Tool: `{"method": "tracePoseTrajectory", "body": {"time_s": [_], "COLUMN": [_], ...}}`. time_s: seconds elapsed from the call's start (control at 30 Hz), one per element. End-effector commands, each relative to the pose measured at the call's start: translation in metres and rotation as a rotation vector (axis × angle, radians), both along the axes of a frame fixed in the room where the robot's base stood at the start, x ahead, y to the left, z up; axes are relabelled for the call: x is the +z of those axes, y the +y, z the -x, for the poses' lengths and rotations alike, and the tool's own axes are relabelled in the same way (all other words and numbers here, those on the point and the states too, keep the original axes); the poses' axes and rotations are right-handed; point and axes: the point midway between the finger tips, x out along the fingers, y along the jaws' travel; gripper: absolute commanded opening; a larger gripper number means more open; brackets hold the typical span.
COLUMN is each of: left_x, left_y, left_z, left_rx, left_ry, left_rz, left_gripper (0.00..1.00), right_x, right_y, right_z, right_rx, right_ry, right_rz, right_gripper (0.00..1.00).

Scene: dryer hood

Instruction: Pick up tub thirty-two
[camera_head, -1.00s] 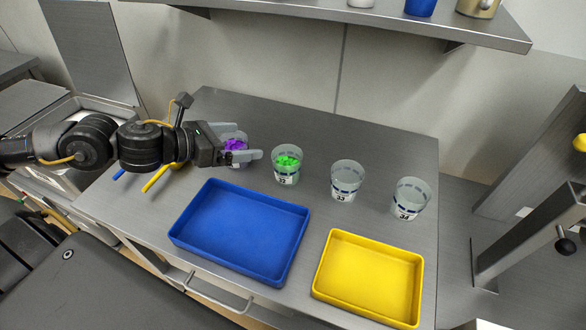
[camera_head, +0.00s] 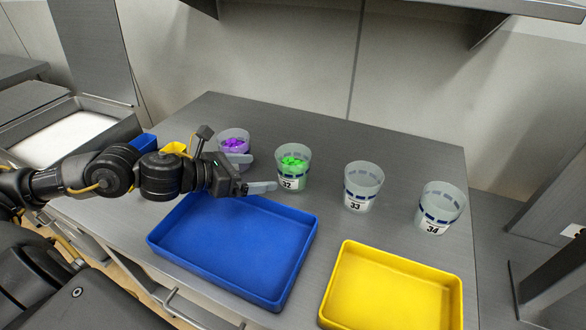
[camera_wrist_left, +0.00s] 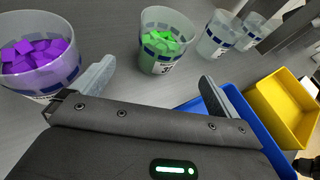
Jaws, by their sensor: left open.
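Tub thirty-two (camera_head: 294,168) is a clear tub with a "32" label and green pieces inside. It stands upright on the grey table, second from the left in the row. It also shows in the left wrist view (camera_wrist_left: 163,45), ahead of the gap between my fingers. My left gripper (camera_head: 256,173) is open and empty, just left of tub thirty-two. Its near fingertip lies close to the tub's lower side; I cannot tell whether they touch. Both fingers show in the left wrist view (camera_wrist_left: 155,78).
A tub with purple pieces (camera_head: 235,143) stands left, partly behind the far finger. Empty tubs 33 (camera_head: 362,187) and 34 (camera_head: 439,208) stand right. A blue tray (camera_head: 225,250) and a yellow tray (camera_head: 390,290) lie in front. The table behind the tubs is clear.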

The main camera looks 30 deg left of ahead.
Motion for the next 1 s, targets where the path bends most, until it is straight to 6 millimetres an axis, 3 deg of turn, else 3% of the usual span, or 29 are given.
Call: {"method": "tracePoseTrajectory", "body": {"time_s": [0.13, 0.4, 0.67, 1.0], "left_x": [0.000, -0.014, -0.018, -0.035], "left_y": [-0.010, -0.023, -0.026, -0.048], "left_z": [-0.013, -0.033, -0.039, -0.074], "left_rx": [-0.002, -0.001, -0.001, -0.002], "left_ry": [-0.003, 0.001, 0.001, 0.002], "left_rz": [0.007, 0.002, 0.002, 0.001], "left_gripper": [0.99, 0.99, 0.99, 0.99], "right_x": [0.012, 0.015, 0.017, 0.026], "right_y": [0.006, 0.029, 0.027, 0.025], "right_z": [0.008, 0.014, 0.006, 0.005], "right_rx": [-0.003, -0.009, -0.009, -0.006], "right_ry": [0.010, 0.017, 0.007, 0.002], "right_rz": [-0.008, -0.038, -0.035, -0.035], "right_gripper": [0.36, 0.36, 0.36, 0.36]}}
